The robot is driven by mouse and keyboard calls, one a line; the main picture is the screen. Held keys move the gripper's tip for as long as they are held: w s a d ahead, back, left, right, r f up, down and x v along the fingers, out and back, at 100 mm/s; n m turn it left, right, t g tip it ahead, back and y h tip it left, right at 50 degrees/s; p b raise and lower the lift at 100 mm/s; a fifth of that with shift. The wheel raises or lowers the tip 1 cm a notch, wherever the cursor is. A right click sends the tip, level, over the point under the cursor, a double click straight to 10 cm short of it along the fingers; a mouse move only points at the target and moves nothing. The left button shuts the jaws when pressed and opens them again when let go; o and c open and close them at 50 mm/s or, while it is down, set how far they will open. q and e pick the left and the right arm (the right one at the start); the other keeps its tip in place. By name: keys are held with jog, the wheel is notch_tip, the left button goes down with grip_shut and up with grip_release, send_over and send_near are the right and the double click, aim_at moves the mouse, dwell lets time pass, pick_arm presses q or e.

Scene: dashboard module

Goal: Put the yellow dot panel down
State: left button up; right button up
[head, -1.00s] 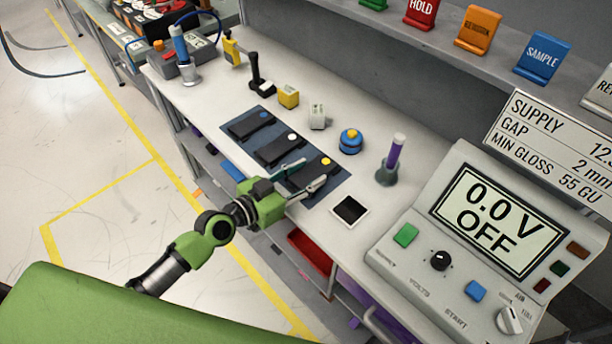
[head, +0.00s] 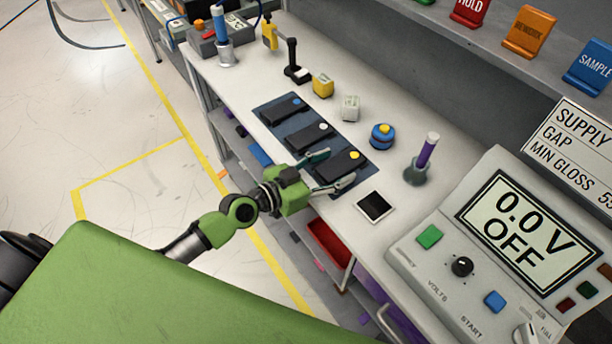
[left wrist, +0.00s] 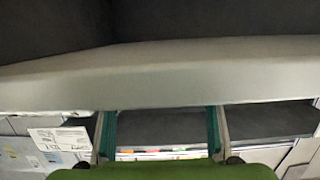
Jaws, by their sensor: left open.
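The yellow dot panel (head: 339,164) is a dark flat panel with a yellow dot at its far right end. It lies on the blue-grey mat (head: 309,166), in the slot nearest the front right. My left gripper (head: 334,169) is open at the panel's near end, one finger on each side in the picture. I cannot tell whether the fingers touch it. In the left wrist view the two fingers (left wrist: 161,134) stand wide apart with nothing held between them. My right gripper is not in view.
A white-dot panel (head: 309,137) and another dark panel (head: 283,109) lie on the same mat. A black-and-white square (head: 375,206) lies right of my gripper.

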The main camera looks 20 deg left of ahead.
pick_arm(q)
jog(key=b+v, duration=0.3)
jog(key=v, duration=1)
jog(key=shift+s+a+b, duration=0.2)
jog(key=shift+a+b, duration=0.1)
jog(key=shift+b, duration=0.1)
jog(key=shift+f, duration=0.15)
